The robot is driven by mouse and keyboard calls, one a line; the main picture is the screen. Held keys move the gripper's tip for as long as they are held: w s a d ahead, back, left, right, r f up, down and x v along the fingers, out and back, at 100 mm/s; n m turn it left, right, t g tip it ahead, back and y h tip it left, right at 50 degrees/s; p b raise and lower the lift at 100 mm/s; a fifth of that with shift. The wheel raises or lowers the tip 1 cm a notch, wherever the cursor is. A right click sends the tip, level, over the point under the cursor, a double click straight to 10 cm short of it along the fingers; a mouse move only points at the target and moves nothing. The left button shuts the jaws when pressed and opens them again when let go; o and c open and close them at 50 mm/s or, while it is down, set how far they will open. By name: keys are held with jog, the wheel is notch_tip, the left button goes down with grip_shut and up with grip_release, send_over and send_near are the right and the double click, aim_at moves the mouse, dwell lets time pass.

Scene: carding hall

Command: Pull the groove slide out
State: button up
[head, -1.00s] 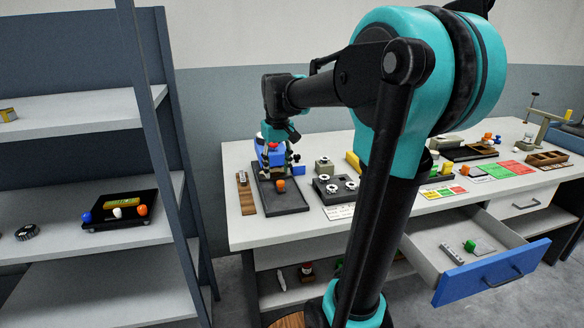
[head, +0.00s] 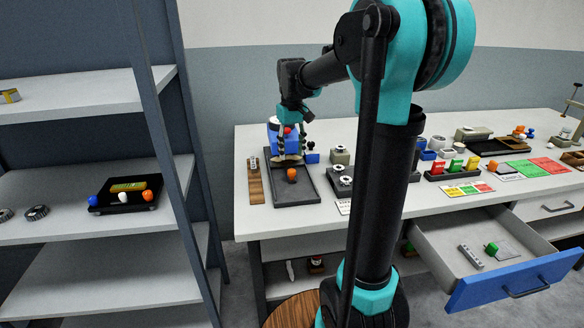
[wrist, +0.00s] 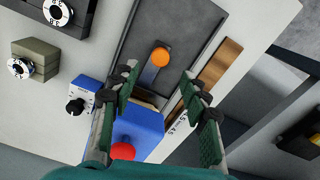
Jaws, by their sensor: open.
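The groove slide shows as a short grey bar (wrist: 150,74) with an orange ball knob (head: 292,174), also seen in the wrist view (wrist: 160,56). It lies in a dark grey grooved tray (head: 296,196) on the bench. Its rear end runs toward a blue box (wrist: 138,130) with a red knob. My gripper (head: 292,155) is open and empty. In the wrist view its two fingers (wrist: 158,78) point toward the tray, one on each side of the slide's line. The orange knob appears just beyond the fingertips. I see no contact with it; the height gap is unclear.
A wooden strip (head: 255,184) lies left of the tray in the head view. A small blue-fronted box (wrist: 80,98) and dial blocks (head: 341,178) stand on its other side. An open drawer (head: 500,291) juts out at right. A shelf unit (head: 170,150) stands at left.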

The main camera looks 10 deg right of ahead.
aim_at(292, 171)
notch_tip(292, 171, down, 7)
jog(key=shift+r, duration=0.15)
jog(key=shift+c, duration=0.5)
grip_shut()
